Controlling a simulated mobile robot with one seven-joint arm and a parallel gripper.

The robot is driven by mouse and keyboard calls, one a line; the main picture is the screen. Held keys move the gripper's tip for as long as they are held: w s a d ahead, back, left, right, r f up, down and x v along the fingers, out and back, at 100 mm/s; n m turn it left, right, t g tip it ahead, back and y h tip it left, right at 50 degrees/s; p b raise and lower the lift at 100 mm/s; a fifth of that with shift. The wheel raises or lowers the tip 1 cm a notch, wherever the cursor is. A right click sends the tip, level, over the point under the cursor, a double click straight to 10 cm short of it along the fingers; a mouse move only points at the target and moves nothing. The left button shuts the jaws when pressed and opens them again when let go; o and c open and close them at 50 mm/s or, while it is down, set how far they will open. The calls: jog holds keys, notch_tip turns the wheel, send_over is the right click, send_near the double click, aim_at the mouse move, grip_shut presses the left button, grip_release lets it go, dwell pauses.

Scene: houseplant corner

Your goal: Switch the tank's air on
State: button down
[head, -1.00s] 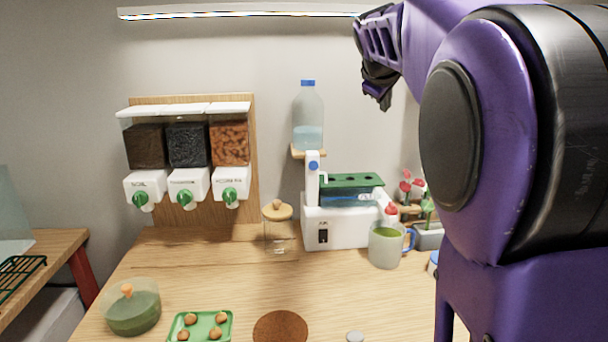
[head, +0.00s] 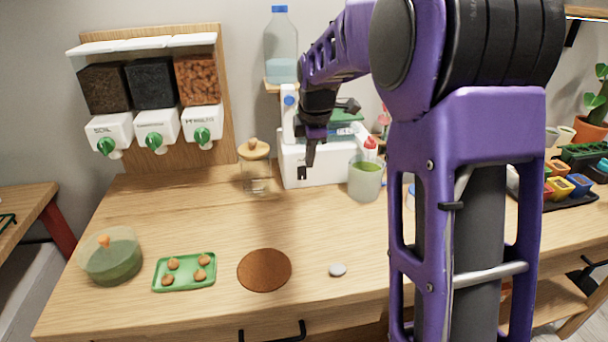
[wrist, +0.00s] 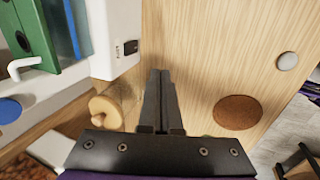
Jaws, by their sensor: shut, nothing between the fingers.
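The tank unit has a white base (head: 325,172) with a green lid (head: 346,115), and stands at the back of the counter. In the wrist view its white base (wrist: 104,28) is at the upper left, with a small black rocker switch (wrist: 130,47) on its front face. My gripper (head: 306,172) is shut and empty in front of the base in the head view, and seems to cover the switch there. In the wrist view the gripper (wrist: 161,72) points toward the counter, its fingertips to the right of the switch and apart from it.
A glass jar with a cork lid (head: 255,150) stands left of the tank; it is close to my fingers in the wrist view (wrist: 105,112). A bottle (head: 281,45) is above. A brown round mat (head: 264,270) lies in front.

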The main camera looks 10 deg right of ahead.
aim_at(302, 173)
jog(key=b+x, duration=0.1)
jog(key=x, duration=0.9)
jog(key=shift+b, duration=0.3)
jog(key=shift+w+f, duration=0.1)
jog(key=shift+w, duration=1.1)
jog(key=shift+w+f, duration=0.1)
jog(key=shift+w, duration=0.7)
jog(key=shift+w+p, duration=0.15)
jog(key=shift+p, duration=0.15)
jog(key=shift+w+f, duration=0.1)
